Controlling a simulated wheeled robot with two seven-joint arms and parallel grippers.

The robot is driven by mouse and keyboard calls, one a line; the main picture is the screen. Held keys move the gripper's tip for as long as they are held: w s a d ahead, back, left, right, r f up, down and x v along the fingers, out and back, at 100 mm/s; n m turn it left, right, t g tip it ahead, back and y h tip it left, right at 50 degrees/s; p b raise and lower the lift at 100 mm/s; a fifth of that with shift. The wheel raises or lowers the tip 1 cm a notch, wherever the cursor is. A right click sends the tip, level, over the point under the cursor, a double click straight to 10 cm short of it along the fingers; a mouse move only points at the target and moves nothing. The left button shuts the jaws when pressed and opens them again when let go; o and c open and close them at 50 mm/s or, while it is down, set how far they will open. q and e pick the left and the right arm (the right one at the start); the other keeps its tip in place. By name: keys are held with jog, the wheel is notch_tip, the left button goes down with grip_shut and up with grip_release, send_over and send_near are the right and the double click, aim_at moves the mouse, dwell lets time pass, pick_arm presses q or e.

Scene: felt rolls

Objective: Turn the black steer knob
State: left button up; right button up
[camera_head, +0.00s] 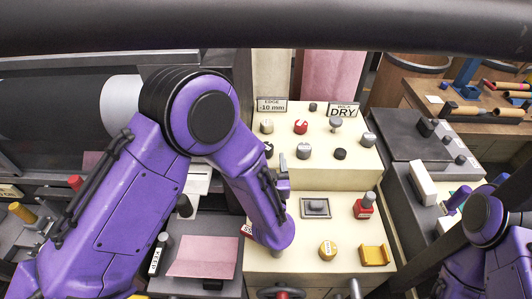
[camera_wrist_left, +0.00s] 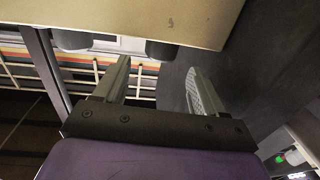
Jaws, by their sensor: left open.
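Two black knobs sit on the sloped cream panel (camera_head: 285,175) in the head view. One black knob (camera_head: 340,154) is in the clear, right of a grey knob. The other black knob (camera_head: 268,149) is at the left edge, close beside my left arm. I cannot read which is the steer knob. My left gripper (camera_head: 283,165) points up at the panel's left part, partly hidden by my wrist. In the left wrist view its jaws (camera_wrist_left: 160,82) are apart with nothing between them. Dark rounded shapes (camera_wrist_left: 160,50) show at a cream edge just beyond the fingertips. My right gripper does not show.
A red knob (camera_head: 300,127), a grey knob (camera_head: 304,150) and other controls crowd around the black knobs. A large dark roller (camera_head: 50,105) fills the left.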

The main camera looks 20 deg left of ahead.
aim_at(268, 150)
pick_arm(q)
jog(key=v, duration=0.4)
jog(key=shift+s+b, duration=0.15)
jog(key=shift+b, duration=0.15)
jog(key=p+x, duration=0.3)
jog(key=x, duration=0.7)
jog(key=shift+w+a+r+p, duration=0.15)
jog(key=shift+w+a+p, duration=0.05)
jog(key=shift+w+p, duration=0.15)
jog(key=shift+w+f+n+g+y, duration=0.1)
jog(key=shift+f+n+g+y, duration=0.15)
jog(key=shift+n+g+y, duration=0.45)
jog(key=shift+n+y+b, duration=0.35)
jog(key=shift+n+y, duration=0.05)
jog(key=shift+y, duration=0.5)
jog(key=shift+s+d, duration=0.3)
jog(key=shift+s, duration=0.1)
jog(key=shift+s+d+r, duration=0.1)
jog(key=shift+s+d, duration=0.2)
jog(key=shift+s, duration=0.05)
